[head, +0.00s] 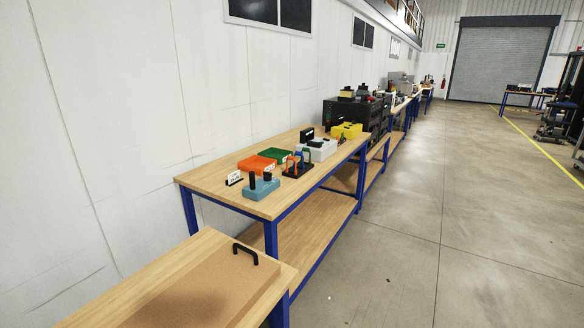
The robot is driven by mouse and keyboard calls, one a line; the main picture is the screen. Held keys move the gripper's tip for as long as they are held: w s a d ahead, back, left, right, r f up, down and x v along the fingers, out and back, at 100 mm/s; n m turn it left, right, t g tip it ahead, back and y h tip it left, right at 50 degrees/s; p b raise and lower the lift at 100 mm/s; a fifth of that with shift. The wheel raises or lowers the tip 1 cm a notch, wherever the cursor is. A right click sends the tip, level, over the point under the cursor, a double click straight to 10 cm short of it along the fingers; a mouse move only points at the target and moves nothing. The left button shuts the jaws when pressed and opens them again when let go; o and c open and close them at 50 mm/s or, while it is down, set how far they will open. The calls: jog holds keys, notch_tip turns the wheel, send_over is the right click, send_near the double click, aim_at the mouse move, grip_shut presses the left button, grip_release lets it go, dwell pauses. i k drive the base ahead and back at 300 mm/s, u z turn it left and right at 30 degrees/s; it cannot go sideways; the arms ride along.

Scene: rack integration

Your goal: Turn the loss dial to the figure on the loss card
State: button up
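A small white card (234,178) with dark print stands upright near the left edge of the second wooden bench. Its print is too small to read, so I cannot tell whether it is the loss card. Beside it, nearer the front edge, sits a teal box (262,189) with two black upright parts, one taller than the other. These may be knobs, but no dial scale or figure can be made out. My gripper is not in view.
An orange box (256,164), a green box (277,153), a black stand (298,170) with coloured parts, a grey box (316,150) and a yellow box (347,130) share the bench (215,180). A brown board (215,295) with a black handle lies nearest. Concrete floor (430,230) is clear on the right.

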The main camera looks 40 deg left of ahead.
aim_at(268, 176)
jog(key=u, duration=0.3)
jog(key=i, duration=2.1)
jog(key=u, duration=1.2)
jog(key=i, duration=1.2)
jog(key=u, duration=1.65)
jog(key=i, duration=0.65)
jog(key=u, duration=0.45)
